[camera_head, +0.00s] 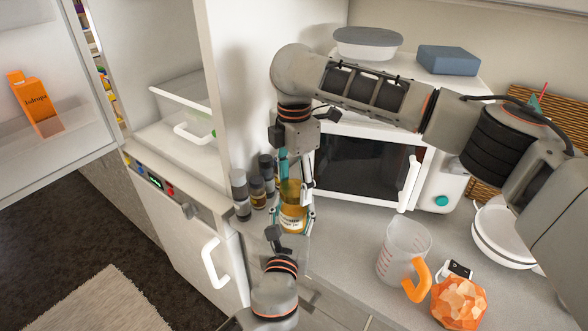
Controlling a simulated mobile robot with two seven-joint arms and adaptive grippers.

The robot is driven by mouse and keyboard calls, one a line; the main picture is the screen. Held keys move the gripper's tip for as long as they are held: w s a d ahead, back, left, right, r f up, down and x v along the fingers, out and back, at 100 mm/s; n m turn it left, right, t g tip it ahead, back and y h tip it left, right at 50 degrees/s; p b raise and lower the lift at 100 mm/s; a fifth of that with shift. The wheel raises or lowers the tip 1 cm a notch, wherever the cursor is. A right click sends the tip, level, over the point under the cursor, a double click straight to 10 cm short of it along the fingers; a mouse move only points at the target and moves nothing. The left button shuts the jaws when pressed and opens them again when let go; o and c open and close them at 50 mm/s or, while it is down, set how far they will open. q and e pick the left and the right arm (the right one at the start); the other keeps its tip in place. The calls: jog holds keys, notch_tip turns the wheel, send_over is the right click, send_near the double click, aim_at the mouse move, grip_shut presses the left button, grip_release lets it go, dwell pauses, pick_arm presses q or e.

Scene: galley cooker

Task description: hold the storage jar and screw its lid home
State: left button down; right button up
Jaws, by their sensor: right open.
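The storage jar (292,221), amber with a pale label, stands upright on the counter beside the microwave. My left gripper (293,224) comes from the near side, low down. Its fingers lie on both sides of the jar's lower body and appear closed on it. My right gripper (296,183) points straight down over the jar. Its fingers are apart, one on each side of the jar's upper part, and it is open. The lid is not clearly distinguishable between the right fingers, so I cannot tell how it sits.
Several dark-topped spice jars (258,193) stand just left of the storage jar. The microwave (365,172) is close behind on the right. A measuring jug (401,250) and an orange faceted object (459,303) stand to the right. Some counter between them is clear.

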jog(key=shift+f, duration=0.45)
jog(key=c, duration=1.2)
jog(key=shift+o, duration=0.2)
jog(key=o, duration=1.3)
jog(key=shift+r, duration=0.1)
notch_tip(320, 180, up, 12)
